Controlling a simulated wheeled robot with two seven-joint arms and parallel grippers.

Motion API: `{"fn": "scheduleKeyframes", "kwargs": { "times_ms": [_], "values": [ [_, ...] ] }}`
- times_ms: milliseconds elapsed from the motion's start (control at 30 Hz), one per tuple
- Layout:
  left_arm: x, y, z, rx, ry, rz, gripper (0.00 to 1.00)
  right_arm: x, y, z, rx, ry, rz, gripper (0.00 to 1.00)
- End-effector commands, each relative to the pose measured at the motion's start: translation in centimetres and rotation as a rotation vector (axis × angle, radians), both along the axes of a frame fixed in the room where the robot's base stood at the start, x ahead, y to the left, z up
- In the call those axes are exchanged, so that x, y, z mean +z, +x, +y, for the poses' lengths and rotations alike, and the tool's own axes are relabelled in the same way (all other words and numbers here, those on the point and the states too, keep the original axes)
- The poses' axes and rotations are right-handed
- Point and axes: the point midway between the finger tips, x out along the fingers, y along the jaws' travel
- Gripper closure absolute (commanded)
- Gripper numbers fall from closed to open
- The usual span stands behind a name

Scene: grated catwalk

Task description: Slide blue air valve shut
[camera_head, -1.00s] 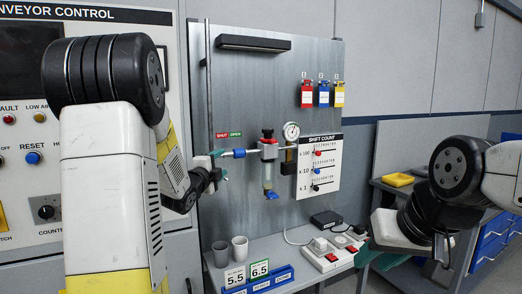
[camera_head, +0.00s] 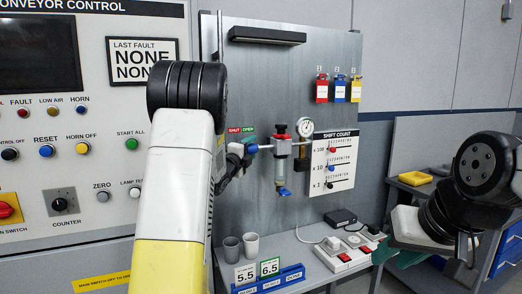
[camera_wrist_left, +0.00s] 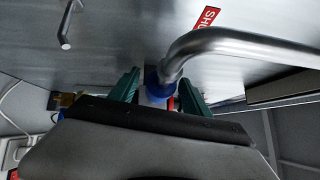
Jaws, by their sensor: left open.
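The blue air valve (camera_head: 252,148) is a blue sleeve on a metal pipe on the grey panel. It sits below the green OPEN label (camera_head: 249,129), to the right of the red SHUT label (camera_head: 234,130). My left gripper (camera_head: 245,151) is open at the valve, its arm covering the pipe to the left. In the left wrist view the valve (camera_wrist_left: 155,86) lies between the two green fingers of the left gripper (camera_wrist_left: 159,88), with a gap visible on the right side. My right gripper (camera_head: 385,254) is at the right, its jaws unclear.
A regulator (camera_head: 282,155) with a gauge (camera_head: 306,127) stands right of the valve. The bent metal pipe (camera_wrist_left: 225,42) crosses close above the fingers in the wrist view. Cups (camera_head: 251,244) and a power strip (camera_head: 345,252) stand on the shelf below.

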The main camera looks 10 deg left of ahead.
Motion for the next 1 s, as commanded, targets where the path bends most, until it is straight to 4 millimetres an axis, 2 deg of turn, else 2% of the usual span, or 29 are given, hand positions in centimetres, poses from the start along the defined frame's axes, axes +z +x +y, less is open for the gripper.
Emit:
{"fn": "scheduleKeyframes", "kwargs": {
  "times_ms": [100,300,400,567,767,1000],
  "values": [
    [0.0,0.0,0.0,0.000,-0.001,0.000,0.44,0.0,0.0,0.0,0.000,0.000,0.000,0.67],
    [0.0,0.0,0.0,0.000,-0.001,0.000,0.83,0.0,0.0,0.0,0.000,0.000,0.000,0.67],
    [0.0,0.0,0.0,0.000,-0.001,0.000,1.00,0.0,0.0,0.0,0.000,0.000,0.000,0.67],
    [0.0,-0.4,0.6,0.003,-0.001,0.001,1.00,0.0,0.0,0.0,0.000,0.000,0.000,0.67],
    [0.0,-1.9,2.9,0.004,-0.002,0.001,1.00,0.0,0.0,0.0,0.000,0.000,0.000,0.67],
    [-0.1,-2.0,3.0,0.004,-0.002,0.003,1.00,0.0,0.0,0.0,0.000,0.000,0.000,0.67]
  ]
}}
